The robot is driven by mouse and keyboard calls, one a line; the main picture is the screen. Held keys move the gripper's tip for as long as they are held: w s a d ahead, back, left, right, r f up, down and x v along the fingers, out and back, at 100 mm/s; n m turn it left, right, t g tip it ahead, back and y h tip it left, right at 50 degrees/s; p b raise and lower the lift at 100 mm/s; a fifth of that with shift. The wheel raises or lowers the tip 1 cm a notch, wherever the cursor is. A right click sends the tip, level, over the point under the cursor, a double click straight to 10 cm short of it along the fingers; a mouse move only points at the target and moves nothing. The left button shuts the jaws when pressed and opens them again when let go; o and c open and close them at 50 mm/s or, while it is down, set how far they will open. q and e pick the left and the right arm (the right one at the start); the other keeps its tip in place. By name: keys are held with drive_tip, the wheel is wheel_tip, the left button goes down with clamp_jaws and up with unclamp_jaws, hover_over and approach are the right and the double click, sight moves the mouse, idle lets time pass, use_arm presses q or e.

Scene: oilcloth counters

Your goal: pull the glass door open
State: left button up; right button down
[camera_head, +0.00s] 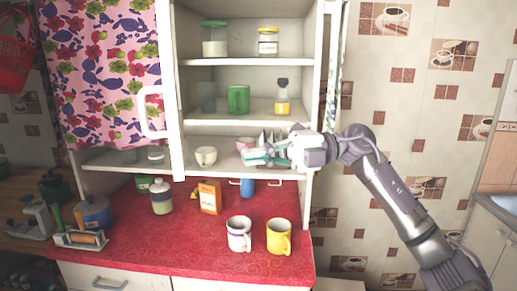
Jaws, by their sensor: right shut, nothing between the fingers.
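The cabinet's left door (172,95) has a white frame, a white bar handle (152,111) and a floral panel. A second, pale-framed door (337,65) stands at the cabinet's right side, swung out and seen nearly edge-on. The shelves between them are exposed. My right gripper (250,156) is in front of the lowest shelf, with its teal fingers shut and pointing left. It holds nothing and is apart from the left door's handle. A pink cup (244,143) is partly hidden behind it. My left gripper is out of view.
A white mug (239,234) and a yellow mug (279,237) stand on the red counter (185,243). An orange box (209,197) and a jar (161,197) stand farther back. Shelves hold a green cup (238,100) and jars. A white cup (206,156) is left of my gripper.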

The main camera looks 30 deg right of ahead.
drive_tip(key=p+x, duration=0.4)
drive_tip(key=x, duration=0.6)
drive_tip(key=shift+a, duration=0.1)
